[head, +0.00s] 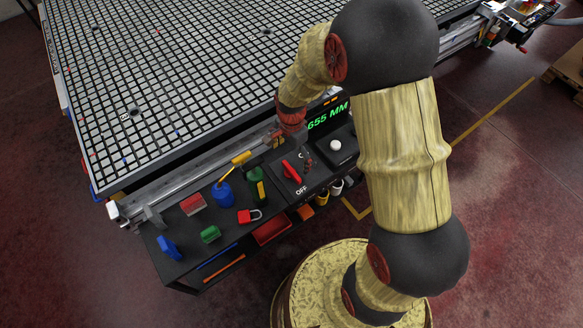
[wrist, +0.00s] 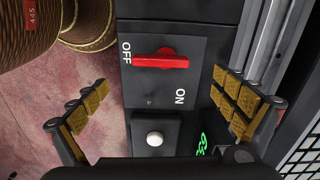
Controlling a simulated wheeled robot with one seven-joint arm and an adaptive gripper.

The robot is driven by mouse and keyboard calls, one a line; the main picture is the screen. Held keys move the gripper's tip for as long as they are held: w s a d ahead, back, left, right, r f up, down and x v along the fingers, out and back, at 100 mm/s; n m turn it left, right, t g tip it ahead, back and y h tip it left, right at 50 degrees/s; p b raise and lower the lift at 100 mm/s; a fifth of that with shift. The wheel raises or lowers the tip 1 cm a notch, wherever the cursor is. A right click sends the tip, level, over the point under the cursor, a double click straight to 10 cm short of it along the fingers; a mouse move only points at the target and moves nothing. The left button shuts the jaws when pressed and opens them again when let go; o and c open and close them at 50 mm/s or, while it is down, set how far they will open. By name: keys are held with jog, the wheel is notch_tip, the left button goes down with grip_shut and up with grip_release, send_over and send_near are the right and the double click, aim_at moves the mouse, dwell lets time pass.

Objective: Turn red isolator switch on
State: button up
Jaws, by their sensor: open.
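The red isolator switch (head: 291,172) sits on a dark panel at the table's near edge, with the OFF label beside it. In the wrist view the red switch handle (wrist: 162,61) lies level in the picture, its left end beside OFF. The ON label is at its lower right. My gripper (wrist: 162,82) is open and empty, with one padded finger on each side of the picture and the switch framed beyond and between them. In the head view my gripper is small and dark beside the switch, and the ON label is mostly hidden.
A white round knob (wrist: 155,139) and a green digital display (head: 328,116) are next to the switch. The grid table (head: 150,135) rises behind.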

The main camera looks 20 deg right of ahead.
aim_at(291, 170)
jog(key=shift+f+m, duration=0.2)
jog(key=shift+m, duration=0.3)
notch_tip(291, 170, down, 7)
jog(key=shift+f+b, duration=0.2)
jog(key=shift+b, duration=1)
jog(key=shift+c, duration=0.6)
jog(key=c, duration=1)
